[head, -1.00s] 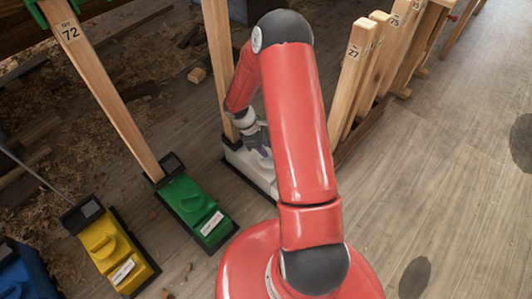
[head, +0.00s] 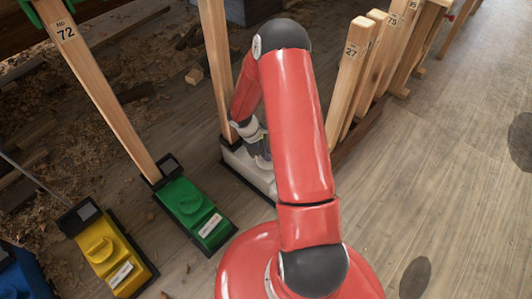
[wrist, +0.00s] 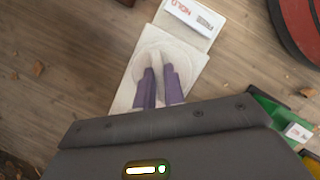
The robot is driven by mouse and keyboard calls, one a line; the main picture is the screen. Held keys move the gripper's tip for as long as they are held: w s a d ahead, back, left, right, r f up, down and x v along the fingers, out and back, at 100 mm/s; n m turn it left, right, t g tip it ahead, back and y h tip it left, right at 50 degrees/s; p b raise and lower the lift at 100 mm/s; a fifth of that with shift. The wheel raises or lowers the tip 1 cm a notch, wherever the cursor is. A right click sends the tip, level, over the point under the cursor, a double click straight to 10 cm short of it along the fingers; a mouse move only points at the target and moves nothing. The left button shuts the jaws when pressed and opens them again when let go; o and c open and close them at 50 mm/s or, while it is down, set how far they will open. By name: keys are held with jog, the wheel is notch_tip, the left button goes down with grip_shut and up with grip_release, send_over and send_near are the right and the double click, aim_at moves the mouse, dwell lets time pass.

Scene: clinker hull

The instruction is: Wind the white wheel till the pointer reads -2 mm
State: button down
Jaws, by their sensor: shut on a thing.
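The white unit (head: 240,158) stands on the floor at the foot of a wooden post, partly hidden behind my red arm in the head view. In the wrist view its white wheel (wrist: 142,60) is a pale round shape on the unit's top. My gripper (wrist: 160,72) is over the wheel, with its two purple fingers closed on the wheel's raised grip. My gripper also shows in the head view (head: 262,158), mostly behind the arm. The pointer and its scale cannot be made out in either view.
A green unit (head: 190,207), a yellow unit (head: 104,248) and a blue unit (head: 22,275) stand to the left. A wooden post (head: 95,85) marked 72 rises from the green one. Several numbered posts (head: 346,90) stand at the right.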

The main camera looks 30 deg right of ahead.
jog(key=shift+m, duration=0.7)
jog(key=c, duration=1.5)
grip_release()
jog(key=shift+y, duration=0.3)
notch_tip(320, 180, up, 20)
jog(key=p, duration=0.4)
